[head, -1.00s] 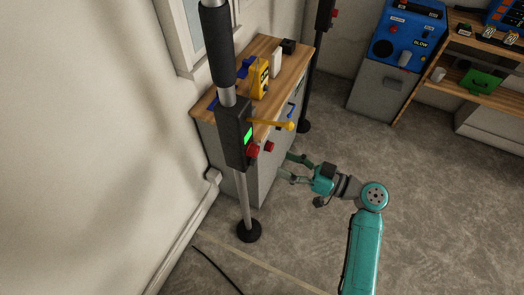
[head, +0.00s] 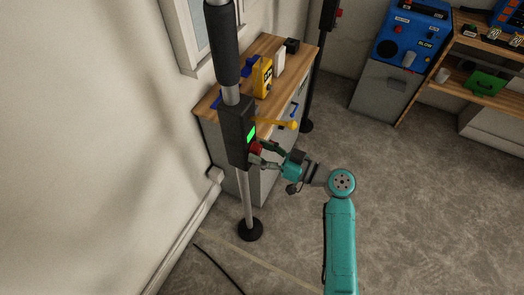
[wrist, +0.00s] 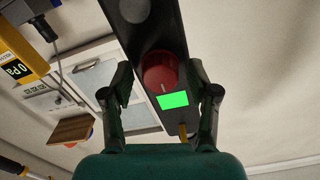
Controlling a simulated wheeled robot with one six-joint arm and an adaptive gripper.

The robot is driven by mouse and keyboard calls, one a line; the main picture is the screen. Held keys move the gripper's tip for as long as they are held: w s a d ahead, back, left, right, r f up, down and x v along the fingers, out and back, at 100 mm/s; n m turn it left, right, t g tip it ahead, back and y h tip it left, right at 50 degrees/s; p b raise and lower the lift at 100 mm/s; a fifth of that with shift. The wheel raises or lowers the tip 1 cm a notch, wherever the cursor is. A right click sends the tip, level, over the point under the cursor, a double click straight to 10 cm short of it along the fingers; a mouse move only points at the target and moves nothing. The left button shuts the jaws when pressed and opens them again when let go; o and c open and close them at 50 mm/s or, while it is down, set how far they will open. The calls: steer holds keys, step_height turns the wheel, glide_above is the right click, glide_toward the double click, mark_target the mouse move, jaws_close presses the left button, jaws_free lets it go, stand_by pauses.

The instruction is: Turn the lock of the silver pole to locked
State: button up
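The silver pole (head: 244,195) stands upright on a round black foot, with a black grip above and a black box (head: 233,138) partway up. The box has a lit green screen (head: 251,132) and a red knob (head: 256,147), the lock. In the wrist view the red knob (wrist: 160,70) lies between my fingers, with a small pale mark on its face and the green screen (wrist: 173,100) beside it. My gripper (head: 262,154) is open, with one finger on each side of the knob. I see gaps beside the knob and no clear contact.
A wooden-topped cabinet (head: 272,52) with a yellow meter (head: 262,78) stands behind the pole. A yellow-handled lever (head: 280,124) sticks out close above my gripper. Another dark pole (head: 317,70) stands farther back. The floor to the right is clear.

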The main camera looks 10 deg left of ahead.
steer(key=c, duration=0.9)
steer(key=shift+o, duration=0.2)
steer(key=shift+m, duration=0.3)
steer(key=m, duration=0.3)
steer(key=shift+m, duration=0.4)
steer(key=m, duration=0.9)
steer(key=shift+r, duration=0.1)
steer(key=shift+m, duration=2.3)
